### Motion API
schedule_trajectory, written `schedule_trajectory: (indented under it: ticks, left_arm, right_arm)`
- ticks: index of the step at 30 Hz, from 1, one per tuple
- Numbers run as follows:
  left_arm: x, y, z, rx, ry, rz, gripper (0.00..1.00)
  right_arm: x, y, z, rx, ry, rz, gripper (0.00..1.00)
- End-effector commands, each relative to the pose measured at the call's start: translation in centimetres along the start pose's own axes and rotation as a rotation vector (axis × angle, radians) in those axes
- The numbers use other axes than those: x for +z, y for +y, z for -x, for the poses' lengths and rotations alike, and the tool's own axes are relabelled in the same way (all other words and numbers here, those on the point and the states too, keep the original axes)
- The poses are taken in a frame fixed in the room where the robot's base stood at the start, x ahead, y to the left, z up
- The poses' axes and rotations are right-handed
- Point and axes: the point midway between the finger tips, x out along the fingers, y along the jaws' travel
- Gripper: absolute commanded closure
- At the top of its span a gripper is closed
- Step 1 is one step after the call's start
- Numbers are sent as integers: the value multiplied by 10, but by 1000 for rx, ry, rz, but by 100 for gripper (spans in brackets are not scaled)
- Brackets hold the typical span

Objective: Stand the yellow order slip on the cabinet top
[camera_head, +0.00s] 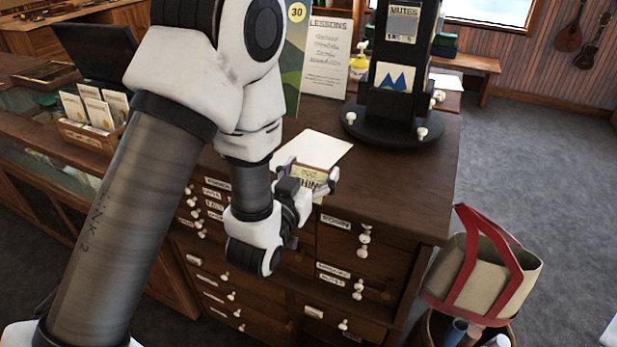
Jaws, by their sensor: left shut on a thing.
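The cabinet (395,185) has a dark wooden top and labelled drawers with white knobs. My left gripper (312,190) is at the front edge of the cabinet top, shut on the yellow order slip (308,174). The slip is small and pale yellow with dark print, and it looks roughly upright between the fingers. Its lower part is hidden by the gripper, so I cannot tell whether it touches the top. My right gripper is not in view.
A white sheet (325,149) lies flat behind the slip. A dark display stand (395,125) and a lessons sign (326,55) stand farther back. The cabinet top is clear to the right of the gripper. A beige bag with red handles (485,265) is at the lower right.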

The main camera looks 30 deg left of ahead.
Motion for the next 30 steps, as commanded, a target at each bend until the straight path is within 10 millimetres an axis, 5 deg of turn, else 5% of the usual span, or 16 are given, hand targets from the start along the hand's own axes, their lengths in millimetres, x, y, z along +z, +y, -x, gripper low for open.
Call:
schedule_trajectory:
  ticks: [2,5,15,19,24,30]
  left_arm:
    - [10,-2,-1,2,6,3,53]
    - [-2,-14,-24,-2,1,7,53]
    - [8,-44,-86,2,-1,1,53]
    - [10,-51,-98,2,0,0,53]
    - [48,-49,-96,4,-2,-1,53]
    - [45,-49,-96,3,-1,0,53]
  right_arm:
    - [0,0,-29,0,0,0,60]
    - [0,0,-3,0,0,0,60]
    - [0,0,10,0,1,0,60]
    - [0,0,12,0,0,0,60]
    - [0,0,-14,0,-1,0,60]
    - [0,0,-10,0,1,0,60]
